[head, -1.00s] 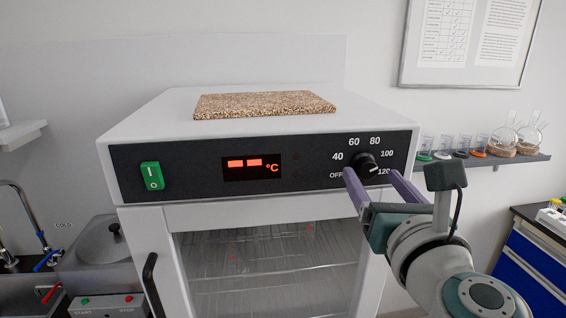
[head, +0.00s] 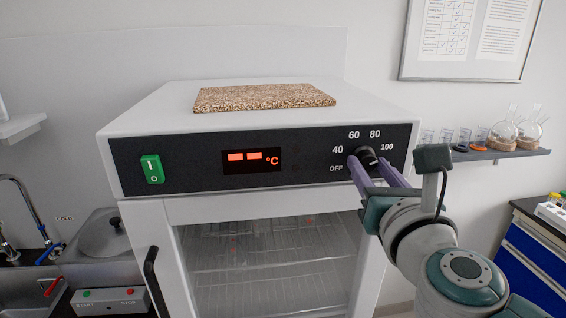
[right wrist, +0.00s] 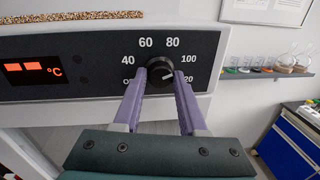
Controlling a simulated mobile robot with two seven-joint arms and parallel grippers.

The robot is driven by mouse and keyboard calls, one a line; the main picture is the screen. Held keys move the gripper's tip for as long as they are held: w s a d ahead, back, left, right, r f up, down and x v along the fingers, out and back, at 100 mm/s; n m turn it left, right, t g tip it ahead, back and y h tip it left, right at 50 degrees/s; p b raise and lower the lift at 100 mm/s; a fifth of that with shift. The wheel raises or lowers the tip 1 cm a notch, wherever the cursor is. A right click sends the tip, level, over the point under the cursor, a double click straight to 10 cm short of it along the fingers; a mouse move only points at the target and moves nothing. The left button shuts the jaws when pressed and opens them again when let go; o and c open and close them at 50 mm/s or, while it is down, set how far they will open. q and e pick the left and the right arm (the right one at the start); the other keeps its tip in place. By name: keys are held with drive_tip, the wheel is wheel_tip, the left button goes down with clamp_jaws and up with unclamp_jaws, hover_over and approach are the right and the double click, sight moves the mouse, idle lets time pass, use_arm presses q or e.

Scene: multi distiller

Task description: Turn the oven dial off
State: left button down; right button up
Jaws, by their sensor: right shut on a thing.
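The oven dial (head: 366,155) is a black round knob at the right of the oven's black control panel (head: 205,163). Marks from OFF to 120 ring it. The fingers and wrist hide part of the dial and the 120 mark in the head view. My left gripper is not in view.
A green switch (head: 152,169) and a red display (head: 251,160) share the panel. A speckled board (head: 263,97) lies on the oven top. A shelf with glassware (head: 500,152) is on the right wall. A sink and a START/STOP box (head: 110,301) are at lower left.

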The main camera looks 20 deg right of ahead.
clamp_jaws()
